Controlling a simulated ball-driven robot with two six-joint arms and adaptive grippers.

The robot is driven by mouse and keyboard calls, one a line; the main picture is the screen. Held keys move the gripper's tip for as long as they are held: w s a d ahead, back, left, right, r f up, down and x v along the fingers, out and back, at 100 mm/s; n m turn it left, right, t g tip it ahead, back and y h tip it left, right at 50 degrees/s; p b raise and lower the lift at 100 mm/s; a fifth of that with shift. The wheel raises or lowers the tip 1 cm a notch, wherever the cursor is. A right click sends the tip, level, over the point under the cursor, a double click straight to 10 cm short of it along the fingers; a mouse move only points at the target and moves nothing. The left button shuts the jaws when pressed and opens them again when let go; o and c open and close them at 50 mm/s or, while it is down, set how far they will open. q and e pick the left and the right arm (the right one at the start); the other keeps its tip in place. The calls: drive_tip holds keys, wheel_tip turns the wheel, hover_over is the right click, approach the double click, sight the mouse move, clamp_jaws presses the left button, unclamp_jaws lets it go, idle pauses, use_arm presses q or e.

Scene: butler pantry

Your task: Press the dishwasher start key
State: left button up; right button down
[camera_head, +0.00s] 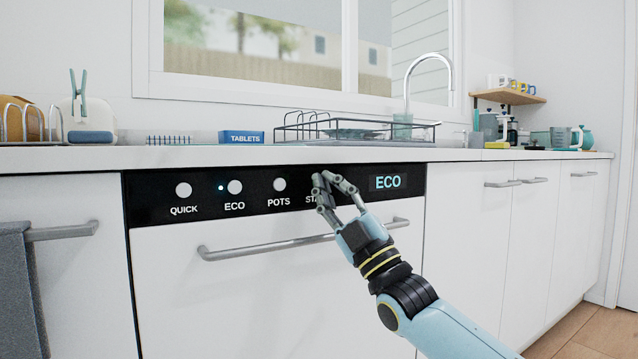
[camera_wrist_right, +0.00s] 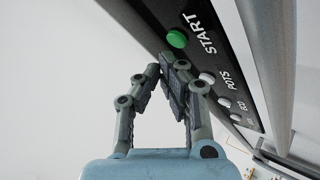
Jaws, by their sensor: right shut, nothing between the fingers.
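The dishwasher's black control panel (camera_head: 150,203) runs under the counter. In the right wrist view the start key (camera_wrist_right: 176,39) is a round green button beside the word START. In the head view my right gripper (camera_head: 326,178) covers the start key and part of its label. My right gripper also shows in the wrist view (camera_wrist_right: 166,66), shut and empty. Its fingertips are close to the green key, with a small gap visible in that view. My left gripper is in neither view.
White QUICK (camera_head: 183,190), ECO (camera_head: 235,187) and POTS (camera_head: 279,184) keys line the panel. A small light glows beside ECO, and the display (camera_head: 388,183) reads ECO. The dishwasher handle (camera_head: 245,249) runs below, behind my right arm. A dish rack (camera_head: 355,133) stands above.

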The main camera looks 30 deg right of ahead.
drive_tip(key=shift+w, duration=0.4)
